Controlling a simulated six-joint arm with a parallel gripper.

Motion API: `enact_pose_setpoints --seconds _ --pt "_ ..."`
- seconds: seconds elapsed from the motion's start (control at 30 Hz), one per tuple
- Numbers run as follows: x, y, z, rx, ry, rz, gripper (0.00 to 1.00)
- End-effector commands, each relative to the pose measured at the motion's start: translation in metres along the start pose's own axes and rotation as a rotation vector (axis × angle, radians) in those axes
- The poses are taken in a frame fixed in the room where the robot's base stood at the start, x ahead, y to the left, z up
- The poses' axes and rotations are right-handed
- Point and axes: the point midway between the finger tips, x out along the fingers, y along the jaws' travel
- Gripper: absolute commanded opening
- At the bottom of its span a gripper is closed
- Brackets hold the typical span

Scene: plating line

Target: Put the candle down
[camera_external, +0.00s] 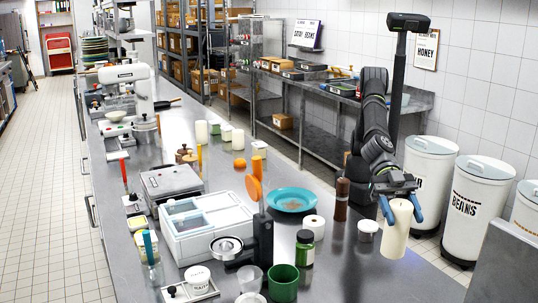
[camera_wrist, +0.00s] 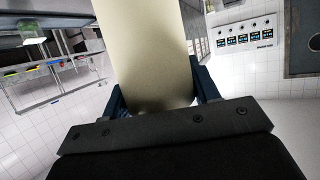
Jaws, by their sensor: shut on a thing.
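A cream pillar candle (camera_external: 396,230) is held upright at the right end of the steel counter in the external view. My gripper (camera_external: 400,206) is shut on its upper part, with a blue finger on each side. In the wrist view the candle (camera_wrist: 148,50) fills the upper middle between the fingers of my gripper (camera_wrist: 155,100). Whether the candle's bottom touches the counter cannot be told.
A small white-lidded jar (camera_external: 368,230), a brown pepper mill (camera_external: 342,199), a white roll (camera_external: 314,226) and a turquoise plate (camera_external: 292,199) stand left of the candle. Appliances crowd the left. The counter in front, near its right edge (camera_external: 395,280), is clear. White bins (camera_external: 475,210) stand beyond.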

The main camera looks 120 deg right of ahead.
Motion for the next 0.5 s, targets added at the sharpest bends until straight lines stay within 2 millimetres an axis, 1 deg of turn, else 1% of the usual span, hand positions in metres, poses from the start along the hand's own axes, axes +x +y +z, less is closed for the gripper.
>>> enact_pose_setpoints --seconds 0.17,0.27,0.37,0.5 --pt "0.005 0.000 0.011 0.001 0.002 0.001 0.04" --pt "0.013 -0.008 0.016 0.000 0.000 0.000 0.04" --pt "0.029 -0.023 0.022 -0.001 -0.001 -0.001 0.04" --pt "0.055 -0.048 0.033 -0.002 -0.001 -0.001 0.04"
